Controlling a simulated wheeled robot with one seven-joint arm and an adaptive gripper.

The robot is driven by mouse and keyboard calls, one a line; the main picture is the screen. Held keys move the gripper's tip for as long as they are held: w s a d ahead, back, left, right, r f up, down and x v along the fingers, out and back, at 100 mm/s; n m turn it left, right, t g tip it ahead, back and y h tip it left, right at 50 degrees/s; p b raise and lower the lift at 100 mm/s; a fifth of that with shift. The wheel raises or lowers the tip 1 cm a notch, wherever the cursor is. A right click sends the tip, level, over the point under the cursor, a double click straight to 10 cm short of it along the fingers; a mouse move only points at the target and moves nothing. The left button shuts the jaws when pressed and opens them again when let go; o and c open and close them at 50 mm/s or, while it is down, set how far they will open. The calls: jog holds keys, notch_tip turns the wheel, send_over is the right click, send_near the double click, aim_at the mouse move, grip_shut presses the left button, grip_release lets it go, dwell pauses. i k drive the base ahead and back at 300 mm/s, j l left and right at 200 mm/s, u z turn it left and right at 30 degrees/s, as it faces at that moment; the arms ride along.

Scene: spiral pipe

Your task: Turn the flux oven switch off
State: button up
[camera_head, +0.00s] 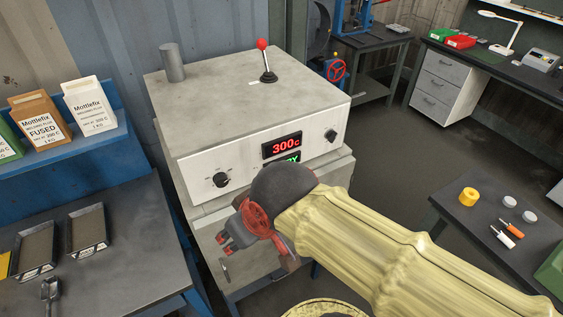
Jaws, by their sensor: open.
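The flux oven (250,75) is a pale metal box with a white front panel, standing in the middle of the view. Its red display (282,147) reads 300c. A green display (290,159) below it is partly hidden by my arm. A black knob (221,180) with a white mark sits at the panel's left, and a smaller black knob (331,136) at its right. A red-balled lever (264,62) stands upright on top. Which control is the switch I cannot tell. My gripper (226,244) is open, below the left knob, in front of the oven's lower part, and appears empty.
A bench with two metal trays (87,230) is at the left, below a blue shelf (70,157) with several flux boxes. A dark table (470,215) with small items stands at the right. Open floor (400,160) lies between the oven and the right-hand tables.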

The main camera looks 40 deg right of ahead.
aim_at(331, 135)
jog(key=z, duration=1.55)
jog(key=k+z, duration=0.1)
jog(key=z, duration=0.2)
jog(key=k+z, duration=0.1)
jog(key=z, duration=0.25)
